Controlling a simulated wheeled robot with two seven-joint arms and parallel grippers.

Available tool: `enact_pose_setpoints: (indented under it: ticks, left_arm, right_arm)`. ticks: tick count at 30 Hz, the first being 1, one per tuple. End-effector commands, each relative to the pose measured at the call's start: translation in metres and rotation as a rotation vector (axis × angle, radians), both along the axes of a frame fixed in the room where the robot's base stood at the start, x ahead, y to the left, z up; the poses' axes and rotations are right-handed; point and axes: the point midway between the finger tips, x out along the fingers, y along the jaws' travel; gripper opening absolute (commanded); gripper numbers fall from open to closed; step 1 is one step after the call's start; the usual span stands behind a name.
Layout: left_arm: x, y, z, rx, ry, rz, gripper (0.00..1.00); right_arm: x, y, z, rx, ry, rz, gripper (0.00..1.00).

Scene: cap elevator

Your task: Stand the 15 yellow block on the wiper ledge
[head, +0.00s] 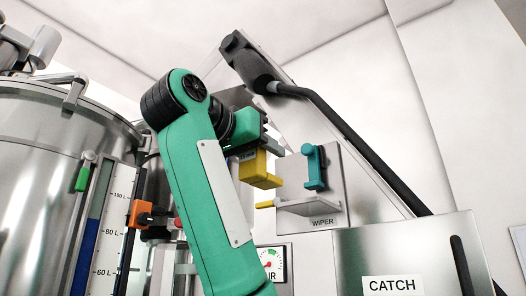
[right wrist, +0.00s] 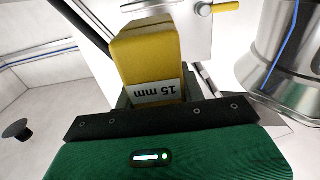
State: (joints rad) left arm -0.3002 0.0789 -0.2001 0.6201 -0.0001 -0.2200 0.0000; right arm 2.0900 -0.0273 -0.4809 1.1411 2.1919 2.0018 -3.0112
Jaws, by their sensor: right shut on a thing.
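The yellow block (head: 259,171) is held in my right gripper (head: 246,150) and hangs below it. In the right wrist view the yellow block (right wrist: 150,55) carries a white label reading "15 mm", upside down, and sits in my right gripper (right wrist: 155,105). The wiper ledge (head: 308,207) is a metal shelf on a plate marked WIPER. The block is up and to the left of the ledge, apart from it in the picture; the depth gap is hard to tell. My left gripper is not in view.
A teal part (head: 315,168) is mounted on the plate above the ledge. A yellow-tipped lever (head: 265,205) sticks out left of the ledge. A black hose (head: 350,135) runs behind on the right. A metal CATCH box (head: 410,255) stands below right. A large steel tank (head: 35,150) fills the left.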

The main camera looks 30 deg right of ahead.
Motion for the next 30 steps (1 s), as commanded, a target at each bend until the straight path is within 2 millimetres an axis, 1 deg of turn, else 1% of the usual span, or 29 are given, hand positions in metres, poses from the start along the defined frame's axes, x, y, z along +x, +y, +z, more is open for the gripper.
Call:
enact_pose_setpoints:
  ticks: [5,9,11,24,30]
  left_arm:
    - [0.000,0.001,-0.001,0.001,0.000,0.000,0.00]
    - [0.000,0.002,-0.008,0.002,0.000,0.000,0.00]
    - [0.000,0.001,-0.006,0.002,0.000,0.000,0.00]
    - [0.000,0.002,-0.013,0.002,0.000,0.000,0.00]
    - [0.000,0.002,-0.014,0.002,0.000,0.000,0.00]
  right_arm:
    - [0.000,0.000,-0.001,0.000,-0.001,0.001,0.15]
    - [-0.001,0.004,-0.002,0.004,0.000,0.003,0.15]
    - [0.001,-0.002,-0.001,0.004,0.000,0.001,0.15]
    - [0.017,-0.041,-0.001,0.006,-0.001,0.002,0.15]
    - [0.023,-0.055,0.000,0.005,0.000,0.001,0.15]
